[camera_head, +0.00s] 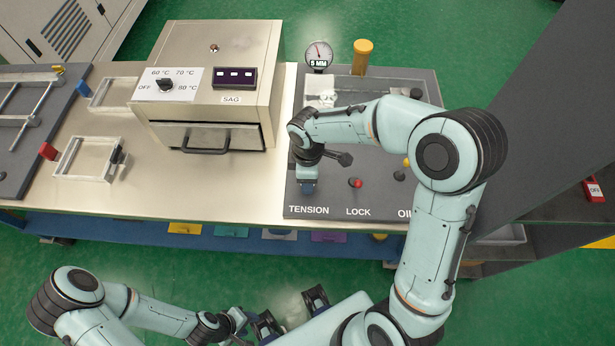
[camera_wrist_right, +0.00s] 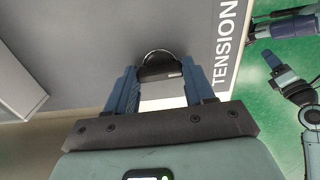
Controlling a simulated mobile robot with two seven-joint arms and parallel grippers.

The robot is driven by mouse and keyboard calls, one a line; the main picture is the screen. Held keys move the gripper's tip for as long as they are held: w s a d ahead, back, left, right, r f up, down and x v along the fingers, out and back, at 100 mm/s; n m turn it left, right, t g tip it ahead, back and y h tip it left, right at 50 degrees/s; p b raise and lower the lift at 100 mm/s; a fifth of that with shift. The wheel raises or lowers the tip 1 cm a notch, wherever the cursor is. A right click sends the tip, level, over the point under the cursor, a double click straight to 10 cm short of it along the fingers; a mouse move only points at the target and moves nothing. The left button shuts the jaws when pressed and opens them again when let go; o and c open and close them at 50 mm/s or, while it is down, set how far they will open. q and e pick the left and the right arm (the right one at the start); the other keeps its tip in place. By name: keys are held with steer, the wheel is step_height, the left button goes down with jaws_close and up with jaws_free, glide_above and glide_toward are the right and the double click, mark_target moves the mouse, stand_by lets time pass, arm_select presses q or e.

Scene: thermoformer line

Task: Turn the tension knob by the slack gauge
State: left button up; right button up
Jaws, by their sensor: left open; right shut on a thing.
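The tension knob (camera_wrist_right: 160,66) is black and round, and sits on the grey panel (camera_wrist_right: 70,35) beside the TENSION label. My right gripper (camera_wrist_right: 160,78) is shut on it, one blue finger on each side. In the head view my right gripper (camera_head: 308,187) points down above the TENSION label and hides the knob. The slack gauge (camera_head: 319,54), a round dial with a reddish needle, stands at the panel's far left and its display reads 5 MM. My left gripper (camera_head: 290,313) is open and empty at the bottom, away from the table.
A red-topped LOCK control (camera_head: 355,184) and a yellow-topped control (camera_head: 403,167) stand right of my right gripper. A metal box (camera_head: 215,65) with a temperature dial and SAG display is on the left. A yellow cylinder (camera_head: 360,57) stands beside the gauge.

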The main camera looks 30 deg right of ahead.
steer(key=shift+m+b, duration=0.6)
steer(key=shift+m, duration=1.4)
steer(key=o, duration=1)
steer(key=shift+o, duration=0.2)
steer(key=shift+r, duration=0.1)
step_height(320, 180, up, 13)
steer(key=p, duration=0.1)
steer(key=shift+p, duration=0.3)
